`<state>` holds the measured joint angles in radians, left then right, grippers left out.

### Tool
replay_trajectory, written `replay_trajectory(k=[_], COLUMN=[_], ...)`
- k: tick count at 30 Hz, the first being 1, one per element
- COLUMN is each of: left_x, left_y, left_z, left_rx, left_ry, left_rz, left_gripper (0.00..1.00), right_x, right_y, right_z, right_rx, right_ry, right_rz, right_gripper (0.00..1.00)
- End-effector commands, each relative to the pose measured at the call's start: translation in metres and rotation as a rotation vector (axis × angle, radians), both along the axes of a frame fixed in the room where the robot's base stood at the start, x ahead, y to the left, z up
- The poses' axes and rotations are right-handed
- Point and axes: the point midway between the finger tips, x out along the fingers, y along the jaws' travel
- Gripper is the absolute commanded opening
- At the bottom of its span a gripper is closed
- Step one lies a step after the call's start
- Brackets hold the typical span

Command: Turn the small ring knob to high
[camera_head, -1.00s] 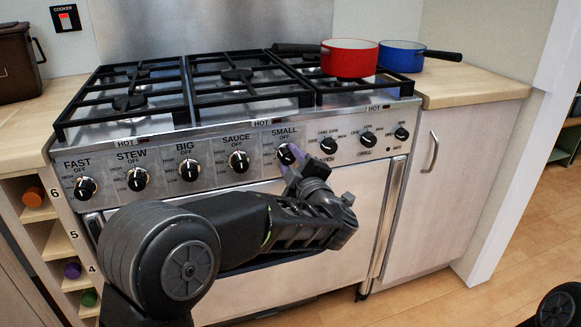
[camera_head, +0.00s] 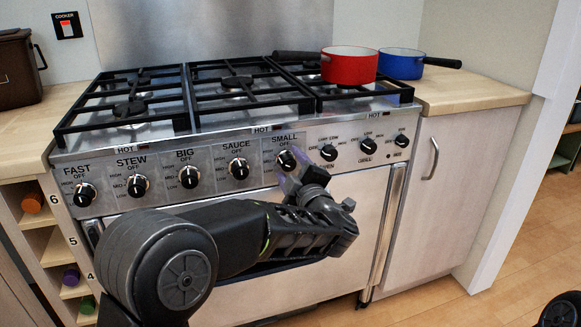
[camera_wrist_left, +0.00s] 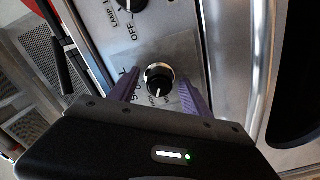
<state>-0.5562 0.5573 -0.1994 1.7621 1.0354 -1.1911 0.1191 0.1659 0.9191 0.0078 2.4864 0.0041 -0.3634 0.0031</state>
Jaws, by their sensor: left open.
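The small ring knob (camera_head: 286,160) is a round black knob with a pale pointer, below the label SMALL on the steel panel. In the wrist view the knob (camera_wrist_left: 158,78) sits between and beyond two purple fingers, and its pointer points roughly down in that picture. My left gripper (camera_head: 292,184) is open, just below and in front of the knob; its fingers in the wrist view (camera_wrist_left: 159,92) stand apart on either side, with visible gaps. The fingers partly cover the printed marks, so I cannot read the exact setting. My right gripper is not in view.
The sauce knob (camera_head: 238,168) is to the left, and an oven knob (camera_head: 328,152) to the right. A rail (camera_wrist_left: 262,70) runs beside the panel. A red pan (camera_head: 349,67) and a blue pan (camera_head: 401,62) stand above, at the right.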

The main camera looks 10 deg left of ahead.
Motion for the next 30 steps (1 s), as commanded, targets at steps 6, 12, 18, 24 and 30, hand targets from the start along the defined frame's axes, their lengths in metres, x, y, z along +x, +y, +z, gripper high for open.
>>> replay_trajectory(k=[6, 12, 18, 24, 30], left_x=[-0.007, -0.031, -0.057, -0.066, -0.066], left_y=[-0.005, -0.021, -0.037, -0.042, -0.042], left_z=[0.001, 0.001, 0.001, 0.0, 0.0], left_rx=[-0.001, -0.001, -0.001, -0.001, 0.0], left_ry=[0.001, 0.001, 0.001, -0.001, 0.0], left_rz=[-0.003, -0.003, -0.002, 0.0, 0.0], left_gripper=[0.56, 0.56, 0.56, 0.56, 0.56], right_x=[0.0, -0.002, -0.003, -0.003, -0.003], right_y=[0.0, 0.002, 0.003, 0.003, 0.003], right_z=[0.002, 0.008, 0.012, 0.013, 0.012], right_rx=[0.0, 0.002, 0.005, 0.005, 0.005], right_ry=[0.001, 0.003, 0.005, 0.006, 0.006], right_rz=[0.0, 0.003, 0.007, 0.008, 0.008], right_gripper=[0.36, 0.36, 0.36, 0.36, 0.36])
